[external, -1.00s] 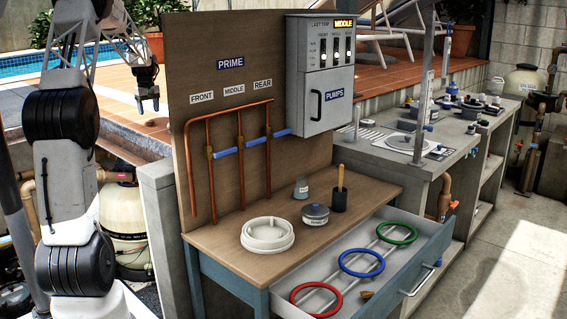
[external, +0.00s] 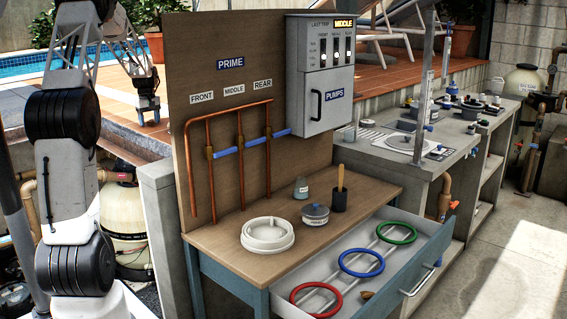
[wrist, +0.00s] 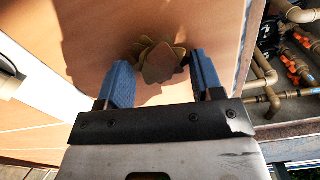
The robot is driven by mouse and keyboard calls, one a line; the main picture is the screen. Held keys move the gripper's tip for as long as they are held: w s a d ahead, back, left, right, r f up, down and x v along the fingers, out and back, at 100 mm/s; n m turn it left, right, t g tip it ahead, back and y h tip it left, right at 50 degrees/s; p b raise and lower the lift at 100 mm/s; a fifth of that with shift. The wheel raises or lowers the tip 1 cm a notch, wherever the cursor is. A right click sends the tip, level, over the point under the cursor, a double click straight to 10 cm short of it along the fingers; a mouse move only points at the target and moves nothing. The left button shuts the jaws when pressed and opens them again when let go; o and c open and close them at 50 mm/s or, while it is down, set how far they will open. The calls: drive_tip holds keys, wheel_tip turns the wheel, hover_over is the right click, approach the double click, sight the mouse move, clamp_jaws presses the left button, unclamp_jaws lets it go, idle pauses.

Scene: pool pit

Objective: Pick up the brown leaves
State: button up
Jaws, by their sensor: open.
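The brown leaves (wrist: 160,64) lie as a small overlapping clump on a tan-orange surface in the wrist view. My gripper (wrist: 160,78) is open, with its two blue fingers on either side of the clump and apart from it. No leaf is visibly held. How far the fingertips are above the surface is hard to tell. In the external view my gripper (external: 149,117) points down over the orange paving behind the wooden board. I cannot make out the leaves there.
The wooden board (external: 228,190) stands beside my gripper. A low wall edge and brown pipes (wrist: 292,60) lie to the right in the wrist view. The pool (external: 30,64) is behind. An open drawer (external: 408,262) holds coloured rings and a small brown item.

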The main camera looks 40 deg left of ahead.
drive_tip(key=c, duration=1)
drive_tip(key=shift+r, duration=1.7)
drive_tip(key=shift+s+d+r, duration=0.1)
drive_tip(key=shift+s+d, duration=0.1)
drive_tip(key=shift+d, duration=0.05)
drive_tip(key=s+d+r, duration=0.1)
drive_tip(key=s+d, duration=0.9)
drive_tip(key=d, duration=0.1)
drive_tip(key=shift+s+r, duration=0.2)
drive_tip(key=shift+s, duration=0.15)
